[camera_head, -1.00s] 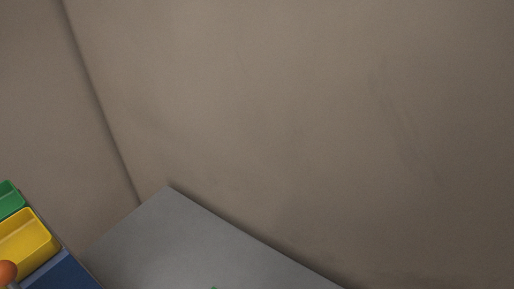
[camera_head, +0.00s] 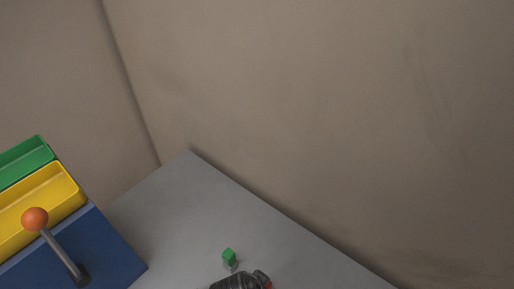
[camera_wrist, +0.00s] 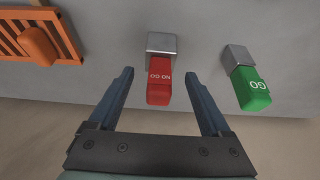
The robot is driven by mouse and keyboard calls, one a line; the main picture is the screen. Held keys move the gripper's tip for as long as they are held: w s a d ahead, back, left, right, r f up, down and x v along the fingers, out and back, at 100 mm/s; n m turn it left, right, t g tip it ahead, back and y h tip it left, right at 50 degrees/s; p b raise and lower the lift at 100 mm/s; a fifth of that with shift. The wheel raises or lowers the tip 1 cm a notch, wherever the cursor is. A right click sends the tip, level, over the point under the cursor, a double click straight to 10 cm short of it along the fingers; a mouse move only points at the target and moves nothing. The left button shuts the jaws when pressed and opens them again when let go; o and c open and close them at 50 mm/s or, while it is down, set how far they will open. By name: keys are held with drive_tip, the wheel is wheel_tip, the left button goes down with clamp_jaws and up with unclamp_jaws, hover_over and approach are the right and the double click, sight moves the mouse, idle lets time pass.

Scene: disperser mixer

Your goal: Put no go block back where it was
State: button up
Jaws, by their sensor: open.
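The no go block (camera_wrist: 160,80) is red with white lettering and a silver metal end (camera_wrist: 162,44). In the wrist view it lies between the two fingers of my gripper (camera_wrist: 158,72), which are apart with a gap on each side of it. The silver end reaches past the fingertips toward the grey surface. A green go block (camera_wrist: 250,88) with a similar silver end is to the right, outside the fingers. In the head view the green block (camera_head: 229,256) stands on the grey table; a dark part with a bit of red shows at the bottom edge, too cut off to identify.
An orange slotted piece (camera_wrist: 66,40) with an orange knob lies at the wrist view's left. The head view shows yellow (camera_head: 62,190) and green bins, a blue box (camera_head: 110,250) and an orange-knobbed lever (camera_head: 35,219) at left. The grey table (camera_head: 190,200) is clear toward its back corner.

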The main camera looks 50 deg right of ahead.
drive_tip(key=w+a+r+n+t, duration=0.25)
drive_tip(key=w+r+t, duration=0.35)
drive_tip(key=r, duration=0.7)
drive_tip(key=w+a+r+n+t+h, duration=0.1)
drive_tip(key=w+a+r+n+t, duration=0.15)
drive_tip(key=w+r, duration=0.8)
drive_tip(key=w+a+r+n+t, duration=0.2)
drive_tip(key=w+r+n+t, duration=0.3)
drive_tip(key=r, duration=1.1)
drive_tip(key=a+r+n+t+y, duration=0.1)
drive_tip(key=a+r+t, duration=0.2)
drive_tip(key=r, duration=0.4)
drive_tip(key=a+r+n+t+y, duration=0.1)
drive_tip(key=a+r+t, duration=0.2)
drive_tip(key=r, duration=0.5)
drive_tip(key=s+a+r+n+t+y, duration=0.1)
drive_tip(key=s+a+r+n+t, duration=0.1)
drive_tip(key=s+r, duration=0.4)
drive_tip(key=s+a+r+n+t+y, duration=0.2)
drive_tip(key=s+a+r+t, duration=0.3)
drive_tip(key=r, duration=0.7)
drive_tip(key=shift+s+n+y, duration=0.3)
drive_tip(key=shift+s+n, duration=0.05)
drive_tip(key=shift+n, duration=0.15)
